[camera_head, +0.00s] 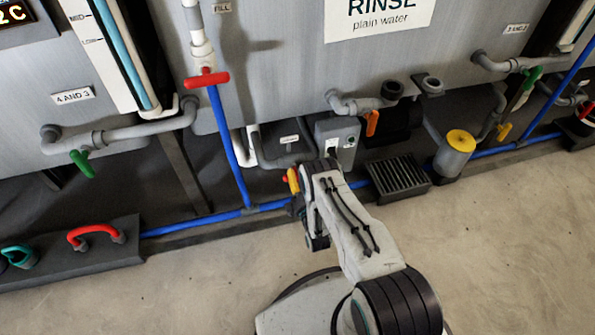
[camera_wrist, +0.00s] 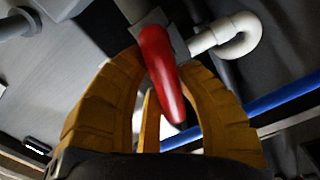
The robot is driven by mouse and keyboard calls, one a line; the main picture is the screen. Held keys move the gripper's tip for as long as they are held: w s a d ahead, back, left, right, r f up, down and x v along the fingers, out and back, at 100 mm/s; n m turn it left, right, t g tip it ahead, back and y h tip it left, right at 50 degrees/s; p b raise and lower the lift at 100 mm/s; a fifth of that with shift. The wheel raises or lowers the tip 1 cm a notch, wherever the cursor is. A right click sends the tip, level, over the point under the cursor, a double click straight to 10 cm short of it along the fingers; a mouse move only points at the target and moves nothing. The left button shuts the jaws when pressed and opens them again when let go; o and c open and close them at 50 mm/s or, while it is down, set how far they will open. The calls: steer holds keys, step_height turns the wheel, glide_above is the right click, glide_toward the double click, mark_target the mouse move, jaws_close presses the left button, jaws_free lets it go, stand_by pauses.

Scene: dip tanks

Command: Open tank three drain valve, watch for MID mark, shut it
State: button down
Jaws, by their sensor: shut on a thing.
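My gripper (camera_head: 293,180) is low in front of the tank marked RINSE (camera_head: 290,75), among the pipes under it. In the wrist view, its yellow fingers (camera_wrist: 160,115) stand on either side of a red valve handle (camera_wrist: 162,62) and are shut on it. The handle hangs down from a grey valve body with a pale pipe bend beside it. In the head view my arm largely hides this handle. A sight gauge (camera_head: 128,55) with MID (camera_head: 79,17) and LOW (camera_head: 92,41) marks stands to the left; I cannot read its level surely.
A red tee handle (camera_head: 207,79) sits on the fill pipe. An orange handle (camera_head: 372,122) and a yellow-topped canister (camera_head: 455,155) are right of my gripper. Green handles (camera_head: 82,163) hang at the sides. A blue pipe (camera_head: 180,228) runs along the floor; the front floor is open.

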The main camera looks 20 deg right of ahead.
steer(key=shift+a+n+p, duration=0.15)
steer(key=shift+n+p, duration=0.2)
steer(key=shift+n, duration=1.35)
steer(key=c, duration=0.8)
jaws_free()
steer(key=shift+c, duration=0.2)
steer(key=shift+r, duration=0.1)
